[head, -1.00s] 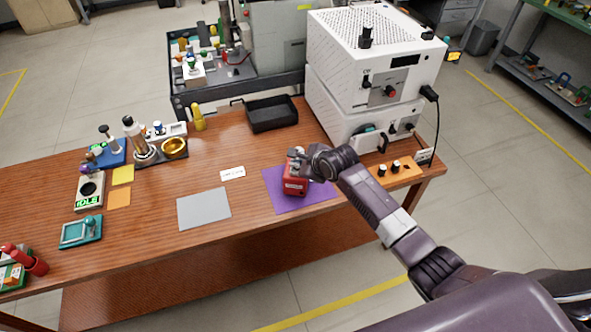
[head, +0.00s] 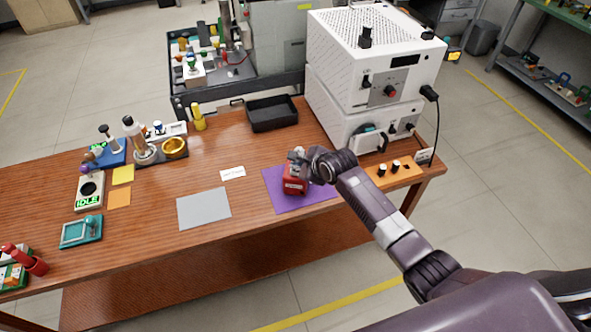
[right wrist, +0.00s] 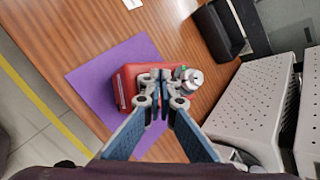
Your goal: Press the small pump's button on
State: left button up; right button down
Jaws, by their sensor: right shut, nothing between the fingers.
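The small pump is a red box-shaped unit (head: 293,186) on a purple mat (head: 272,195) near the table's front edge. It also shows in the right wrist view (right wrist: 125,85), partly covered by my fingers. A silvery round fitting (right wrist: 192,78) and a small green part (right wrist: 179,71) show beside the fingertips. My right gripper (head: 297,156) is shut and empty, pointing down over the pump's top. I cannot tell whether the fingertips touch it. The pump's button is not clearly visible. My left gripper is not in view.
A white two-tier instrument (head: 345,95) stands close behind and right of my right arm. An orange panel with black knobs (head: 408,171) lies to the right. A black tray (head: 272,126) is behind. The grey mat (head: 203,208) to the left is bare.

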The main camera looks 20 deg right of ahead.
jog(key=shift+f+b, duration=0.35)
jog(key=shift+f, duration=0.45)
dwell(0.4)
dwell(0.4)
jog(key=shift+r+p, duration=1.35)
jog(key=shift+p, duration=0.15)
notch_tip(320, 180, up, 5)
jog(key=p, duration=0.6)
